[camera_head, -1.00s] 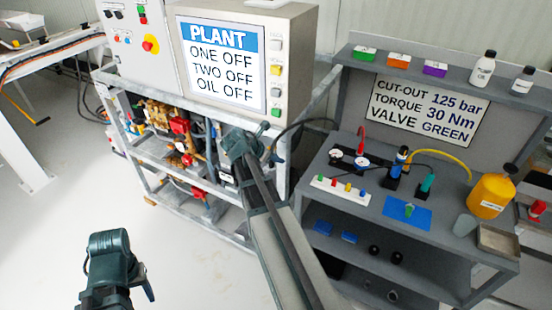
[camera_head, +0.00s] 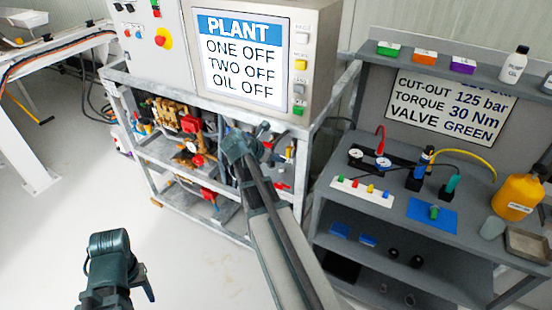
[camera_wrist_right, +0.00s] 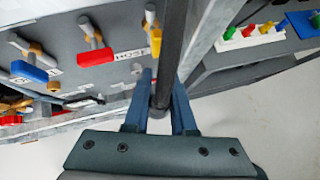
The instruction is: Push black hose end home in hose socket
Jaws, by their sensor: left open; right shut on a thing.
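The black hose (camera_wrist_right: 172,45) runs up from between the fingers of my right gripper (camera_wrist_right: 160,95) in the right wrist view. The right gripper is shut on it; its end sits between the fingertips. In the head view my right gripper (camera_head: 262,143) is in front of the pump frame, and the hose end cannot be made out there. A panel label that seems to read HOSE (camera_wrist_right: 132,53) is left of the hose, with a small grey stub (camera_wrist_right: 137,68) below it; I cannot tell whether this is the hose socket. The hose end is apart from it. My left gripper (camera_head: 142,278) is open and empty above the floor.
The pump frame (camera_head: 155,165) with valves stands ahead, under the PLANT screen (camera_head: 242,62). Yellow, red and blue valve handles (camera_wrist_right: 28,71) line the panel. A grey bench (camera_head: 330,198) with gauges and bottles stands right.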

